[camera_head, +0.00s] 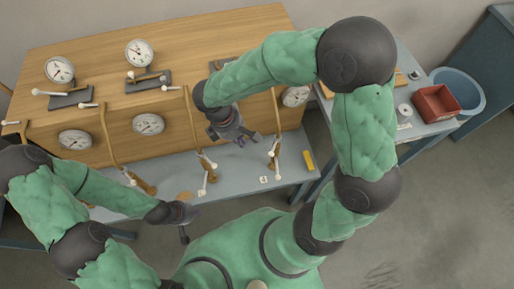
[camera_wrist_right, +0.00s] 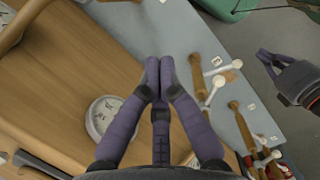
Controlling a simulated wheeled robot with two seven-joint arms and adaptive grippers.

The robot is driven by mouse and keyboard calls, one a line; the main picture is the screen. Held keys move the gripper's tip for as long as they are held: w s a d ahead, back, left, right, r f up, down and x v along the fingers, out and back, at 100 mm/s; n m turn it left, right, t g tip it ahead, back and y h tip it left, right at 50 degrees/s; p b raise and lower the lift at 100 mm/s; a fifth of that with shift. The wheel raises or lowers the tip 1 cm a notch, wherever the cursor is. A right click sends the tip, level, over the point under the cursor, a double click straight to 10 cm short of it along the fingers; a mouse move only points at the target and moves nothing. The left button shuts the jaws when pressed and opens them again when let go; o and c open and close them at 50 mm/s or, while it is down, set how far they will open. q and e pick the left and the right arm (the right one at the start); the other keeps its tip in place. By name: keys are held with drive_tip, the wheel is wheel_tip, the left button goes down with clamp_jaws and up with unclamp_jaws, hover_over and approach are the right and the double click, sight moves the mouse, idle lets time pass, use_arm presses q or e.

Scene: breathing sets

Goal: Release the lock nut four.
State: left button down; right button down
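The rightmost brass fitting (camera_head: 274,152) has white-tipped handles and stands at the bench front near a small number tag (camera_head: 264,180), which I read as four but not surely. The lock nut itself is too small to tell apart. This fitting (camera_wrist_right: 198,78) also shows in the right wrist view, to the right of my fingers, with white-knobbed levers (camera_wrist_right: 226,71). My right gripper (camera_head: 248,139) is left of this fitting and apart from it. In the wrist view its fingertips (camera_wrist_right: 160,64) are together and empty.
A wooden panel box (camera_head: 205,42) carries several gauges and brass pipes. A neighbouring fitting (camera_head: 206,165) stands left of the rightmost one. A yellow block (camera_head: 308,160) lies at the bench's right end. A red bin (camera_head: 436,104) stands on a side table at right.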

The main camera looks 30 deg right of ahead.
sight(271, 154)
drive_tip(key=shift+f, duration=0.1)
